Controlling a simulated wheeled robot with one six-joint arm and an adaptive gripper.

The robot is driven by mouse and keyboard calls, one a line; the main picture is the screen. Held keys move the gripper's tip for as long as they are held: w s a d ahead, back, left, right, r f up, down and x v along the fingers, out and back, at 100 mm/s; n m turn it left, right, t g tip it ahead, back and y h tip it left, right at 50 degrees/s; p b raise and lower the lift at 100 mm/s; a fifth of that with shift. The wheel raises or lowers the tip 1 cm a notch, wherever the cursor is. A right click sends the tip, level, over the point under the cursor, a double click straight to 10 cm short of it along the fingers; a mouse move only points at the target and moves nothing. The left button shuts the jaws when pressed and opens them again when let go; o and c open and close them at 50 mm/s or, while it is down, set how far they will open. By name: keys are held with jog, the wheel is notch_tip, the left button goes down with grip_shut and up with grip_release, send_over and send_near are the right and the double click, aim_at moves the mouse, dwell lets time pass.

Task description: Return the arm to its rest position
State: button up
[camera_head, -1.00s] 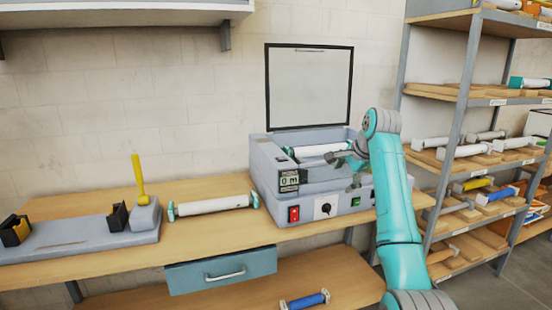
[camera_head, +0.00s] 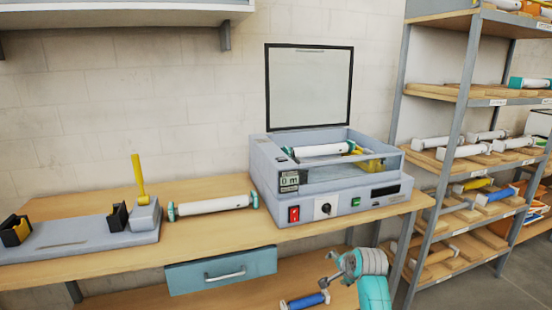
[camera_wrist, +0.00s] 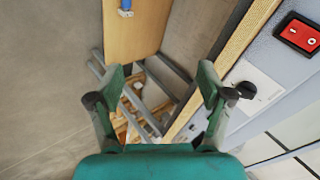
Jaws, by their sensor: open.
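My gripper (camera_wrist: 160,88) is open and empty in the wrist view, its two green fingers spread apart. In the head view my gripper (camera_head: 328,284) is low, in front of the table's front edge and right of the drawer. The laminator (camera_head: 325,185) stands on the table with its lid (camera_head: 309,87) raised. A white roll (camera_head: 322,149) with teal ends lies inside it, and a yellow part (camera_head: 368,164) shows at its right end. My gripper is apart from the laminator.
A second white roll (camera_head: 213,205) lies on the table (camera_head: 120,260) left of the laminator, beside a grey fixture (camera_head: 75,240) with a yellow handle (camera_head: 138,178). A blue roll (camera_head: 306,300) lies on the lower shelf near my gripper. A loaded shelf rack (camera_head: 455,110) stands at the right.

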jog(key=s+f+n+t, duration=0.1)
jog(key=s+f+n, duration=0.1)
jog(key=s+f, duration=0.9)
jog(key=s+f+n+t, duration=0.1)
jog(key=s+f+n, duration=0.1)
jog(key=s+f, duration=0.85)
jog(key=s+a+r+n+t+h, duration=0.1)
jog(key=s+r+n+t, duration=0.1)
jog(key=s, duration=1.9)
jog(key=s+r+n+t, duration=0.1)
jog(key=s+r+n, duration=0.1)
jog(key=s+r, duration=0.7)
jog(key=s+r+n+t, duration=0.1)
jog(key=s+r+n, duration=0.2)
jog(key=s+r, duration=0.7)
jog(key=s, duration=0.5)
jog(key=shift+s+n, duration=0.3)
jog(key=shift+s, duration=0.1)
